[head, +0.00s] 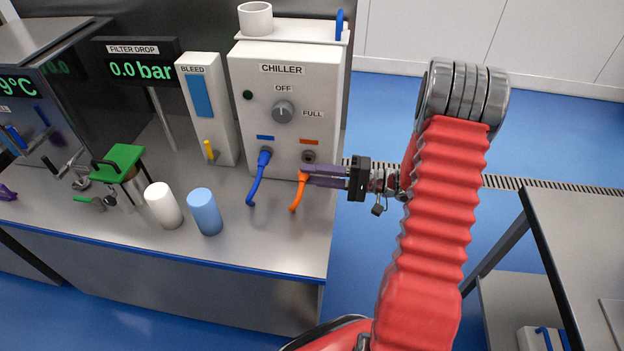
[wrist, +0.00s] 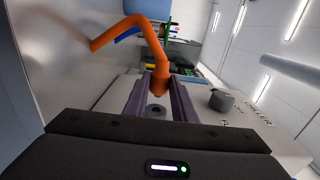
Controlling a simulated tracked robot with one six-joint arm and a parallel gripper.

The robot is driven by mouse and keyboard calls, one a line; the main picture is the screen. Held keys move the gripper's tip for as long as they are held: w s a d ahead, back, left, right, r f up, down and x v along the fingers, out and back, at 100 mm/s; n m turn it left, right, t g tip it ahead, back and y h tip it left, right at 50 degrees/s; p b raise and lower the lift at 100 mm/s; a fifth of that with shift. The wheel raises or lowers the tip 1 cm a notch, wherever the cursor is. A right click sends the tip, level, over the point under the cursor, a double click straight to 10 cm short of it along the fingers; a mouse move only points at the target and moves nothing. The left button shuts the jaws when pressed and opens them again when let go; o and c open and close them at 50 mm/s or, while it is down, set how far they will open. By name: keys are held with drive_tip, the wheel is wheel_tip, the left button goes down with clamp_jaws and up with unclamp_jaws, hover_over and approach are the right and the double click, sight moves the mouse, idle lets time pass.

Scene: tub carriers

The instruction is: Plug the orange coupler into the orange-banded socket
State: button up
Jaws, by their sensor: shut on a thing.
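The orange coupler (head: 302,176) is on the end of an orange hose in front of the chiller's panel. My gripper (head: 308,174) reaches in from the right, its purple fingers shut on the coupler. In the wrist view the coupler (wrist: 161,82) sits between the two fingers, with its hose bending up and left. The orange-banded socket (head: 308,157) is a dark round port under an orange strip, just above the coupler in the head view. Its ring (wrist: 156,110) shows open in the wrist view, so the coupler appears outside it. The exact gap is unclear.
A blue hose plug (head: 264,157) is in the blue-banded socket to the left. The chiller (head: 285,100) has a grey knob (head: 283,111) above. White (head: 163,205) and blue (head: 205,211) cylinders and a green-topped item (head: 118,160) stand left on the bench.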

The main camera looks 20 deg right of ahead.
drive_tip(key=shift+w+d, duration=0.7)
drive_tip(key=shift+w, duration=0.3)
drive_tip(key=shift+w+d, duration=0.4)
drive_tip(key=shift+w, duration=0.05)
idle(2.0)
drive_tip(key=o, duration=1.1)
drive_tip(key=v, duration=1.3)
drive_tip(key=shift+s+d, duration=0.25)
drive_tip(key=shift+d, duration=0.1)
